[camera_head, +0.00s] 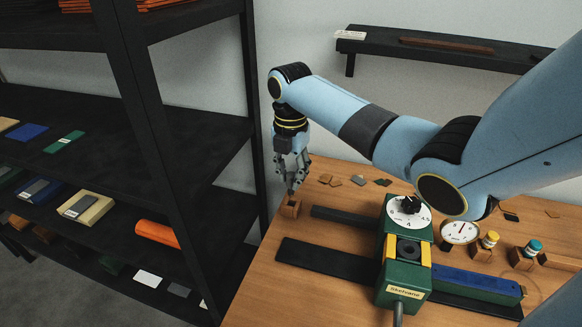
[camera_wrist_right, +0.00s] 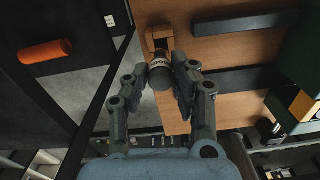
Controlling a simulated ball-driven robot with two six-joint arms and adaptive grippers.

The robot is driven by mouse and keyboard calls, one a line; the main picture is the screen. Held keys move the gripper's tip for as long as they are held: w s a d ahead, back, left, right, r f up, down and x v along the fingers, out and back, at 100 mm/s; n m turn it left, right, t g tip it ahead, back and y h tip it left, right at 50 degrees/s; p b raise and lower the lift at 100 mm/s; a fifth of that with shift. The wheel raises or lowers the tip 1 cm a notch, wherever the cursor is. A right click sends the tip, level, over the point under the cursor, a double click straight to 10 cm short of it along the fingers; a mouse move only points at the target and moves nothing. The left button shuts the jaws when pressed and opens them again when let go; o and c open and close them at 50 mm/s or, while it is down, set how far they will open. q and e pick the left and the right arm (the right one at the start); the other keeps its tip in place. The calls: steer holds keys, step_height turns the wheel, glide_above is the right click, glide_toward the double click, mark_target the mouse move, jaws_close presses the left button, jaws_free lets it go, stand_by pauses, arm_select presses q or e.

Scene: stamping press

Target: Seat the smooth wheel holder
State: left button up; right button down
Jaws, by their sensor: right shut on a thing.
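My right gripper (camera_head: 293,186) points down at the left end of the wooden bench and is shut on a small dark grey holder (camera_wrist_right: 160,76). The holder has a pale lettered band, and its end shows between the fingers in the right wrist view; I cannot read the lettering fully. A small wooden block (camera_head: 289,212) stands at the bench's left edge, right below the fingertips. It also shows just beyond the holder in the right wrist view (camera_wrist_right: 157,34). I cannot tell whether the holder touches the block. My left gripper is not in view.
A green press unit (camera_head: 394,292) with a white dial (camera_head: 417,217) stands mid-bench. Yellow-topped (camera_head: 490,239) and teal-topped (camera_head: 534,247) pieces stand in wooden blocks at right. Dark strips (camera_head: 325,260) lie on the bench. A black shelf rack (camera_head: 165,130) stands close at left.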

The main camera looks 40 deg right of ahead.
mark_target(291, 196)
steer(key=shift+s+f, duration=0.1)
steer(key=shift+f, duration=0.65)
steer(key=shift+r, duration=0.1)
steer(key=shift+p, duration=0.45)
steer(key=shift+f, duration=0.2)
steer(key=shift+f+b, duration=1.15)
steer(key=shift+f, duration=0.6)
